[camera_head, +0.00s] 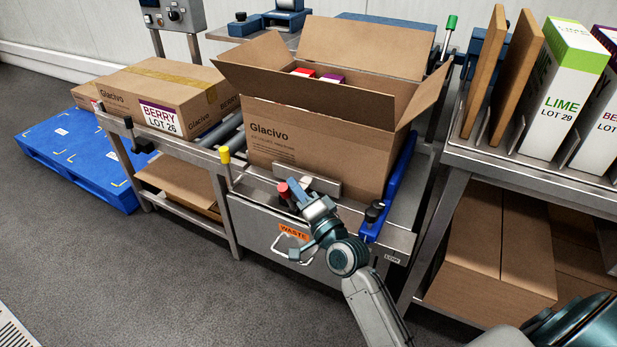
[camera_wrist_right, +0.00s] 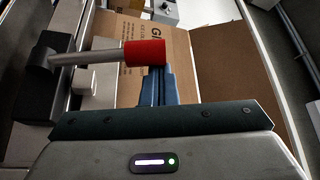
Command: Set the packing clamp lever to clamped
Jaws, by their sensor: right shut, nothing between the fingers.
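A lever with a red grip (camera_head: 283,188) stands at the front of the packing bench, near a flat grey plate (camera_head: 315,182) against the open Glacivo carton (camera_head: 300,140). In the right wrist view, the red grip (camera_wrist_right: 145,53) sits on a metal rod (camera_wrist_right: 85,57) running to a dark pivot block (camera_wrist_right: 40,65). My right gripper (camera_head: 297,190) is right beside the red grip; its blue fingers (camera_wrist_right: 155,88) are together and empty. The fingers are partly behind the grip in the wrist view. I cannot tell whether they touch it. My left gripper is not in view.
A drawer labelled WASTE (camera_head: 292,232) with a handle is below the lever. A yellow-knobbed post (camera_head: 224,155) stands left, a blue guide (camera_head: 392,190) with a black knob right. A closed Berry carton (camera_head: 165,95) lies left; a shelf (camera_head: 560,185) stands right.

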